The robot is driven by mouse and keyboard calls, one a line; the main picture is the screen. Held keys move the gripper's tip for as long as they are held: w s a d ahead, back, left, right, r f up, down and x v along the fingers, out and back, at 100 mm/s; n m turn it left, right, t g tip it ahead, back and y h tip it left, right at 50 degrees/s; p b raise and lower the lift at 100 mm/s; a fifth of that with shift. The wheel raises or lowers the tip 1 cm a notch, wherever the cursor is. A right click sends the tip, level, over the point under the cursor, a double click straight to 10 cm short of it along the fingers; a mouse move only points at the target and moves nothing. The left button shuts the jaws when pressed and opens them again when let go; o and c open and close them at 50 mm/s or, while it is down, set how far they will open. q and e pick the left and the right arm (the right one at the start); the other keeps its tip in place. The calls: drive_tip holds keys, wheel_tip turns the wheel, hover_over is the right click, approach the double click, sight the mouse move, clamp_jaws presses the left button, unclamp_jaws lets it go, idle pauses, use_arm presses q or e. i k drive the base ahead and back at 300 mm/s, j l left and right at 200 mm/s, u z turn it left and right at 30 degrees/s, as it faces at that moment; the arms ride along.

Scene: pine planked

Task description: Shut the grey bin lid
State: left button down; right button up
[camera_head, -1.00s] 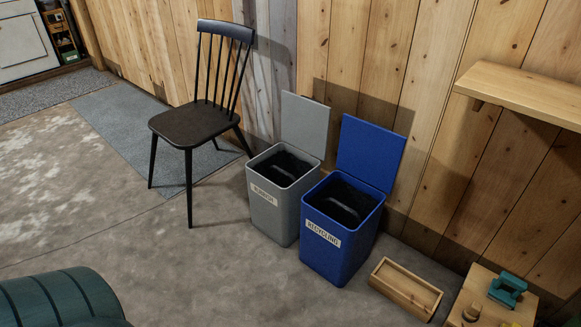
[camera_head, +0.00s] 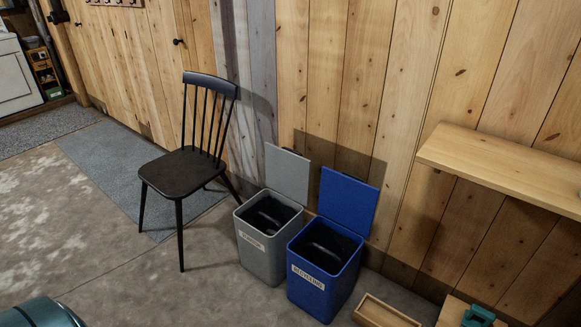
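The grey bin (camera_head: 262,257) stands on the floor near the plank wall, with a white label on its front. Its grey lid (camera_head: 287,174) is open and stands up at the back of the bin, leaning toward the wall. The inside of the bin is dark, with a blackish liner or content. Neither of my grippers is in view.
A blue recycling bin (camera_head: 318,280) with its blue lid (camera_head: 347,207) open stands close to the grey bin's right. A dark chair (camera_head: 186,165) stands to the left. A wooden shelf (camera_head: 500,171) juts from the wall. A wooden box (camera_head: 383,314) lies at lower right. Open floor lies in front.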

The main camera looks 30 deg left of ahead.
sight(288, 173)
drive_tip(key=i+j, duration=0.15)
drive_tip(key=j, duration=0.2)
drive_tip(key=i+j+z, duration=0.1)
drive_tip(key=j, duration=0.25)
drive_tip(key=i+j, duration=0.25)
drive_tip(key=j, duration=0.15)
drive_tip(key=i+j+z, duration=0.1)
drive_tip(key=j, duration=0.25)
drive_tip(key=i+j, duration=0.2)
drive_tip(key=j, duration=0.2)
drive_tip(key=i+j+z, duration=0.1)
drive_tip(key=j, duration=0.25)
drive_tip(key=i+j+z, duration=0.1)
drive_tip(key=j, duration=0.3)
drive_tip(key=i, duration=0.05)
